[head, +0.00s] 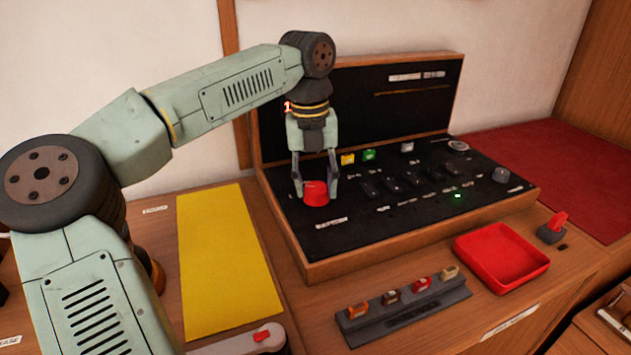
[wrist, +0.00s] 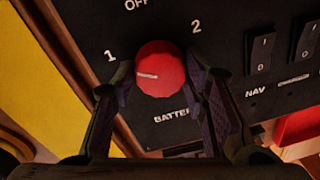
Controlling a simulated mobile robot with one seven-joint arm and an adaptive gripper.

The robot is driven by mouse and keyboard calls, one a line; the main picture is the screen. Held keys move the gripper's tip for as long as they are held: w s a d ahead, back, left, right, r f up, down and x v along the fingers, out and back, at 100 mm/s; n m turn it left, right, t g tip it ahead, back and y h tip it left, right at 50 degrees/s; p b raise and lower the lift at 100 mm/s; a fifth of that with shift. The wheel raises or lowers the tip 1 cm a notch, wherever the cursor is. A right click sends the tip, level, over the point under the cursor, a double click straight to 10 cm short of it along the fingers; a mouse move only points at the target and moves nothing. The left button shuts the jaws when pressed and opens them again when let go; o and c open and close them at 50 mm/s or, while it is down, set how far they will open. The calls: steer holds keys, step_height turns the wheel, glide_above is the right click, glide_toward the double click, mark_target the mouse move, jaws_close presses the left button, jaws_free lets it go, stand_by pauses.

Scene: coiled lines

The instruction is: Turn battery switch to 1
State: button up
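The battery switch is a red round knob (head: 316,193) at the left front of the black panel; it also shows in the wrist view (wrist: 160,70). Its white pointer mark points left, roughly towards the printed 1 (wrist: 110,57) at the knob's upper left. OFF, cut by the top edge, and 2 (wrist: 196,27) are printed above it. My gripper (head: 315,187) points down over the knob, one finger on each side, the fingertips close against its sides. The fingers (wrist: 162,80) hide part of the BATTERY label below the knob.
The panel (head: 345,238) has several rocker switches, a green light (head: 457,196) and an open lid behind. A red tray (head: 500,285), a fuse rack (head: 405,315) and a small red-handled switch (head: 553,229) stand in front. A yellow mat (head: 225,265) lies left, clear.

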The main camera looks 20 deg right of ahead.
mark_target(312, 187)
steer(key=o, duration=0.4)
steer(key=shift+r, duration=0.1)
step_height(312, 187, up, 12)
steer(key=shift+a, duration=0.3)
steer(key=shift+w, duration=0.1)
stand_by(0.5)
